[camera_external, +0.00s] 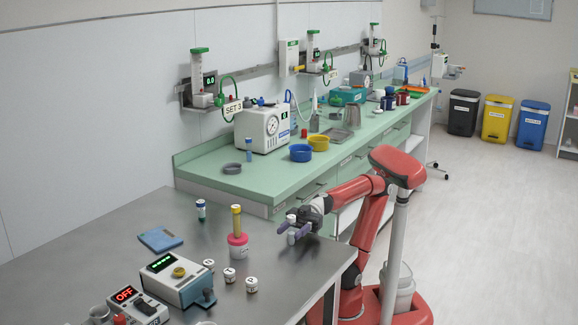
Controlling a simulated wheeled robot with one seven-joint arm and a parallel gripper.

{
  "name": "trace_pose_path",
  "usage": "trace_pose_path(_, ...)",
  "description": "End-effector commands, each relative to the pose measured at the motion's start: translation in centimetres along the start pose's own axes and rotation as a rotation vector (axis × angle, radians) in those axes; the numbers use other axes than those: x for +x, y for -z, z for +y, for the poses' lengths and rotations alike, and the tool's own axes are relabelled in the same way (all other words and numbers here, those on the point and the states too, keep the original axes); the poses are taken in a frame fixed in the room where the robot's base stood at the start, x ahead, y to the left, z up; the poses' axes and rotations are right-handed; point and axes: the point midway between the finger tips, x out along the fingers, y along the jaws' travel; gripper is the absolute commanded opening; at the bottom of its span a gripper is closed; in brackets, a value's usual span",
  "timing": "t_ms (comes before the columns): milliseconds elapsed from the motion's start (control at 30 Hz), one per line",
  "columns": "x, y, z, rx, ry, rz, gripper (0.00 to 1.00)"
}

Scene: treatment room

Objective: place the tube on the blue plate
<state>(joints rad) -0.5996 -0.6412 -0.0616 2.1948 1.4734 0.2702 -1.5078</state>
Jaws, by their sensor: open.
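The blue plate (161,239) lies flat on the steel table at the left, with nothing on it. A taller yellow tube (236,220) stands upright in a pink and white round holder (238,246). I cannot tell which tube the task means. My gripper (292,232) is open, low over the table's right side, to the right of the pink holder. A small whitish object shows between or behind its fingers; contact cannot be made out.
Several white-lidded jars (229,275) stand at the front middle. A white device with a green display (178,278) and a box reading OFF (137,303) are front left. A green counter (210,178) with blue and yellow bowls is behind. The table between plate and counter is mostly clear.

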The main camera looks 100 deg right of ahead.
Motion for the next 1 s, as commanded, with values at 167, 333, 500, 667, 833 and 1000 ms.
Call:
trace_pose_path(167,0.2,0.0,0.0,-0.001,0.0,0.0,0.45)
trace_pose_path(333,0.2,0.0,0.0,-0.001,0.0,0.0,0.32)
trace_pose_path(500,0.2,0.0,0.0,-0.001,0.0,0.0,0.1)
trace_pose_path(667,0.2,0.0,0.0,0.0,0.0,0.0,0.0)
trace_pose_path(833,0.2,0.1,0.0,-0.001,0.0,0.001,0.0)
trace_pose_path(1000,0.2,1.3,0.0,-0.001,-0.001,0.002,0.0)
